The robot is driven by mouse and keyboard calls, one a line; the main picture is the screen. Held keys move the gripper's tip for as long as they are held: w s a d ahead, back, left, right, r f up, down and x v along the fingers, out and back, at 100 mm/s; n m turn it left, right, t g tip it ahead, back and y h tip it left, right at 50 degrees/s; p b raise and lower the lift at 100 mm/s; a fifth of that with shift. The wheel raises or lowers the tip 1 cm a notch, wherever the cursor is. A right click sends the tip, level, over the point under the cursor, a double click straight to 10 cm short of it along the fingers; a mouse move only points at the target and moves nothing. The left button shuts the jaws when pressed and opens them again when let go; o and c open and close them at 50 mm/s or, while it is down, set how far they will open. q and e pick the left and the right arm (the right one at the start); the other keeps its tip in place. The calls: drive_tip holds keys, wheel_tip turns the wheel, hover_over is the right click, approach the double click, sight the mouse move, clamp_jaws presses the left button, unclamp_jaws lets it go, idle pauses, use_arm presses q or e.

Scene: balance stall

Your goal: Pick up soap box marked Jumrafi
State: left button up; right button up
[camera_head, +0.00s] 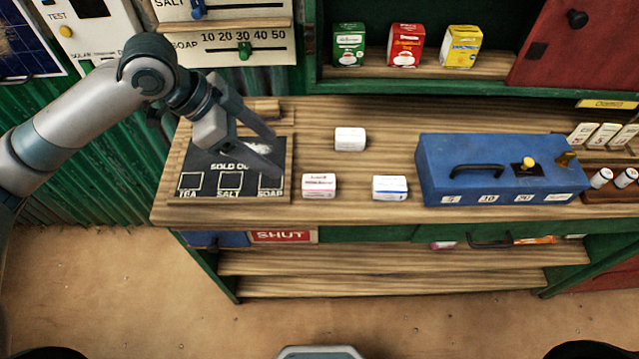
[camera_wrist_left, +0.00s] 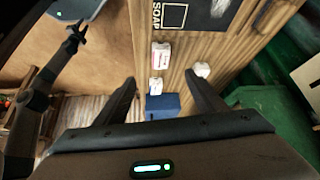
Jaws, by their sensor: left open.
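Three small soap-sized boxes stand on the wooden counter. One is white with pink-red print (camera_head: 319,186), one is white with blue print (camera_head: 390,188), and a plain-looking white one (camera_head: 350,139) is behind them. The lettering is too small to tell which is marked Jumrafi. My left gripper (camera_head: 277,156) is open and empty above the black board, left of the boxes. In the left wrist view, the pink-printed box (camera_wrist_left: 161,55), white box (camera_wrist_left: 202,69) and blue-printed box (camera_wrist_left: 156,86) lie beyond or around the open fingers. My right gripper (camera_wrist_left: 76,37) shows small there, over the floor.
The black "SOLD OUT" board (camera_head: 213,187) has squares for tea, salt and soap. A blue cash box (camera_head: 450,165) with a handle stands right of the boxes. A shelf (camera_head: 410,70) behind holds three colored cartons. The counter between the boxes is clear.

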use_arm(q)
drive_tip(key=p, duration=0.2)
approach(318, 183)
drive_tip(key=shift+a+x, duration=0.2)
drive_tip(key=shift+x, duration=0.95)
drive_tip(key=shift+d+f, duration=0.25)
drive_tip(key=shift+f, duration=0.35)
drive_tip(key=shift+p, duration=0.3)
drive_tip(key=shift+w+d+f+p, duration=0.1)
drive_tip(key=shift+d+f+p, duration=0.2)
drive_tip(key=shift+d+p, duration=0.1)
drive_tip(key=p+x, duration=0.1)
drive_tip(key=x, duration=0.2)
drive_tip(key=shift+w+d, duration=0.1)
drive_tip(key=shift+d+f, duration=0.25)
drive_tip(key=shift+f, duration=0.25)
drive_tip(key=c, duration=1.3)
